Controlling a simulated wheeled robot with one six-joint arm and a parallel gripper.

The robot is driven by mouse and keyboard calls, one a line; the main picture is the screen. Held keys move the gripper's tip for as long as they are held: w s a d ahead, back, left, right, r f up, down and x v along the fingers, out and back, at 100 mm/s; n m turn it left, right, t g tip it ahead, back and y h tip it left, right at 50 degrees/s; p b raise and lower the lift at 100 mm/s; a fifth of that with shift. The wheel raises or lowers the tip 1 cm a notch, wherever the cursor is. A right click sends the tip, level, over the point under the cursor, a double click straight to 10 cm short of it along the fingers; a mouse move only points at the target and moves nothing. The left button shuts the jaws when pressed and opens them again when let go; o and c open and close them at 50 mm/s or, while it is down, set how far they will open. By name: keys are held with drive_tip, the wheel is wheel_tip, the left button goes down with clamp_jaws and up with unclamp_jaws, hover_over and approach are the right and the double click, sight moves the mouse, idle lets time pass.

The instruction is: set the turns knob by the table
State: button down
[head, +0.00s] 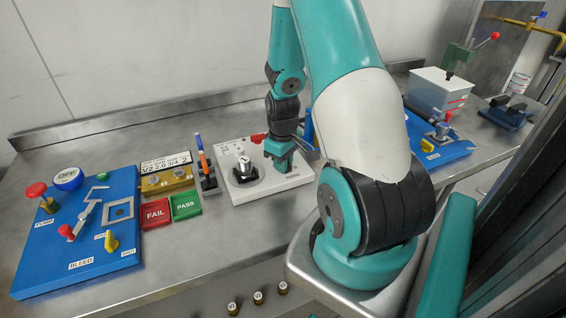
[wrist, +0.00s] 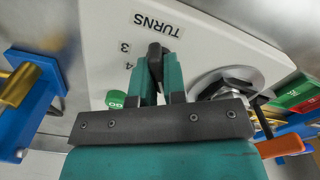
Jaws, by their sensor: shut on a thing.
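My gripper (head: 279,162) reaches down onto the white panel (head: 239,186) in the middle of the bench. In the wrist view its teal fingers (wrist: 158,80) are shut on a black knob (wrist: 155,52), below the label TURNS (wrist: 158,24). The numbers 3 and 4 show left of the knob; the rest of its scale is hidden by the gripper. The knob's pointing direction is hard to tell. In the head view the fingers hide the knob. A white card (head: 166,161) with black print stands left of the panel; a line reads about "V2 2.0 3/4 2".
A metal fitting (head: 243,170) stands on the panel left of my gripper. A green button (wrist: 116,99) is near my fingers. Red FAIL (head: 156,213) and green PASS (head: 186,204) blocks lie left. Blue stations stand at left (head: 85,262) and right (head: 455,152).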

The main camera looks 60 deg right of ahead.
drive_tip(key=shift+w, duration=0.1)
drive_tip(key=c, duration=1.2)
unclamp_jaws()
drive_tip(key=shift+r, duration=0.1)
wheel_tip(320, 180, up, 17)
drive_tip(key=shift+r, duration=0.15)
drive_tip(key=shift+a, duration=0.1)
drive_tip(key=a+r+n+t+y, duration=0.1)
drive_tip(key=a+r+n, duration=0.1)
drive_tip(key=a, duration=0.9)
drive_tip(key=a+r+n+y, duration=0.1)
drive_tip(key=a+r+n, duration=0.1)
drive_tip(key=a, duration=0.8)
drive_tip(key=s+a+r+n, duration=0.1)
drive_tip(key=s+a, duration=0.2)
drive_tip(key=a, duration=0.1)
drive_tip(key=s+a+r+n+y, duration=0.1)
drive_tip(key=s+a, duration=0.3)
drive_tip(key=a, duration=0.1)
drive_tip(key=s+a+n+g+y, duration=0.1)
drive_tip(key=s+a, duration=0.2)
drive_tip(key=a, duration=0.2)
drive_tip(key=shift+s+a+r, duration=0.15)
drive_tip(key=shift+s+r, duration=0.25)
